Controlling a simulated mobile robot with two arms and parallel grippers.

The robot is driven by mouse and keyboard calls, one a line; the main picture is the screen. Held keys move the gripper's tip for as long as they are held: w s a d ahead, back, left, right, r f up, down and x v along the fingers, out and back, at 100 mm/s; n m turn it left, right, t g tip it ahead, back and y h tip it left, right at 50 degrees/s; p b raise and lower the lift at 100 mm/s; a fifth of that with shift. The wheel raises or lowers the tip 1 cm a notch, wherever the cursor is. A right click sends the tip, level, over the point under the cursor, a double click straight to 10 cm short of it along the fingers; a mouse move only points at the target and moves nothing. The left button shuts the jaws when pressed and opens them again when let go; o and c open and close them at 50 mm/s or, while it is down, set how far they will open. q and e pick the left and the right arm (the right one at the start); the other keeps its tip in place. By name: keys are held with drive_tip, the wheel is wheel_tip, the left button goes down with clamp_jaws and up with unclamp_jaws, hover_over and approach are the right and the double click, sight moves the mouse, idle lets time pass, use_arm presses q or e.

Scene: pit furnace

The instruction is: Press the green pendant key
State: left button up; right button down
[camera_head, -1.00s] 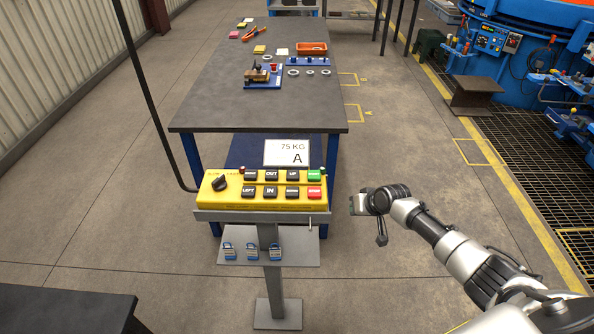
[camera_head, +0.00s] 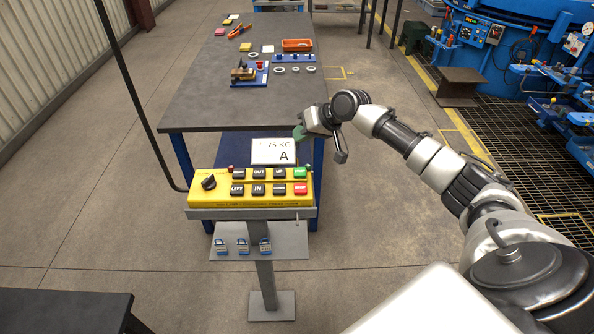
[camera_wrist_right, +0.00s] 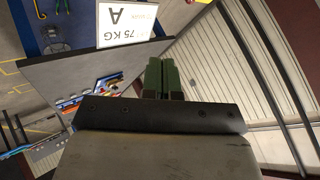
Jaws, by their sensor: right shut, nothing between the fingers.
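The yellow pendant box (camera_head: 215,198) stands on a grey post, with two rows of keys, a black knob at its left end and a red key at the lower right. The green key (camera_head: 300,172) is at the upper right of the key rows. My right gripper (camera_head: 299,133) is above and behind that key, apart from it, near the sign's right edge. In the right wrist view its green fingers (camera_wrist_right: 161,76) are together with nothing between them. The pendant does not show in that view. My left gripper is not in view.
A white sign (camera_head: 273,151) reading 75 KG A stands just behind the pendant. A dark workbench (camera_head: 215,112) with small parts lies beyond. Open floor lies to the right of the post.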

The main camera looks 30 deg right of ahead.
drive_tip(key=shift+f, duration=0.1)
drive_tip(key=b, duration=0.7)
hover_over(301, 170)
wheel_tip(301, 170, down, 6)
drive_tip(key=shift+f, duration=0.25)
wheel_tip(301, 170, down, 2)
drive_tip(key=shift+f, duration=0.1)
drive_tip(key=shift+f, duration=0.2)
idle(1.3)
drive_tip(key=shift+f, duration=0.2)
